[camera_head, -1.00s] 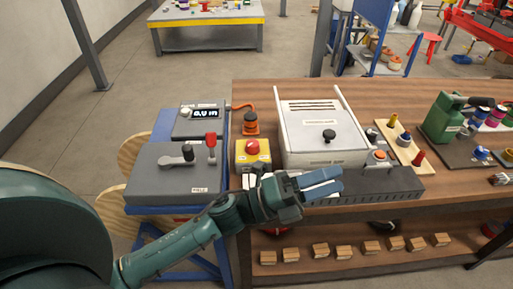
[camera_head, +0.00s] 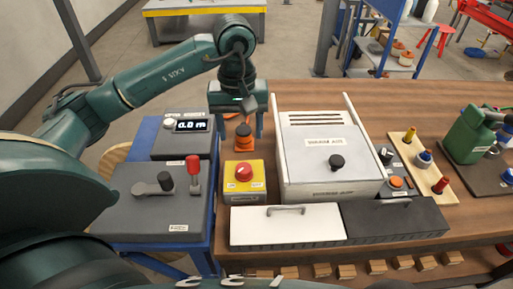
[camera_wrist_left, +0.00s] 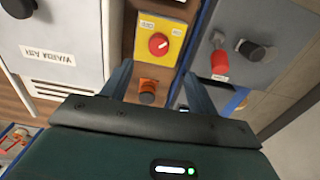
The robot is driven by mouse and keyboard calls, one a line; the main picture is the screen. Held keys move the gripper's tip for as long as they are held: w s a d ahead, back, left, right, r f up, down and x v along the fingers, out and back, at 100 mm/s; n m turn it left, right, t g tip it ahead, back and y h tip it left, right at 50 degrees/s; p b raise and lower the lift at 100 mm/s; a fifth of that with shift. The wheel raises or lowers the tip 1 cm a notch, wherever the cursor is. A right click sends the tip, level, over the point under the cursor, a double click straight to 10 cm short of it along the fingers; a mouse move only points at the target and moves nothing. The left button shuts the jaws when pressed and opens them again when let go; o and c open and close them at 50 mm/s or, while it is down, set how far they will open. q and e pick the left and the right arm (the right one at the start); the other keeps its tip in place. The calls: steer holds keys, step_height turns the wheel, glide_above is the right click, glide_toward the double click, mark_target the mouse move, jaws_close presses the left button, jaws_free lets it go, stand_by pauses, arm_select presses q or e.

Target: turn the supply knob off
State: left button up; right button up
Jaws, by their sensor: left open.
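A white knob (camera_head: 168,124) sits beside the lit display on a dark grey box. An orange fitting with a dark cap (camera_head: 244,138) stands on the bench behind the yellow box; it also shows in the left wrist view (camera_wrist_left: 147,92). My left gripper (camera_head: 237,132) is open, pointing down over this fitting. In the left wrist view its fingers (camera_wrist_left: 160,82) lie on either side of the fitting. I cannot tell whether they touch it. My right gripper is not in view.
A red-handled lever (camera_head: 194,178) and a black crank (camera_head: 158,185) are at left.

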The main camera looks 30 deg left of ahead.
arm_select(q)
steer(key=w, duration=0.1)
glide_above(244, 167)
steer(key=f, duration=0.5)
steer(key=shift+s+p, duration=0.2)
steer(key=shift+p, duration=0.2)
step_height(244, 167, down, 7)
steer(key=shift+w+f+p, duration=0.1)
steer(key=shift+p, duration=0.35)
steer(key=shift+f, duration=0.4)
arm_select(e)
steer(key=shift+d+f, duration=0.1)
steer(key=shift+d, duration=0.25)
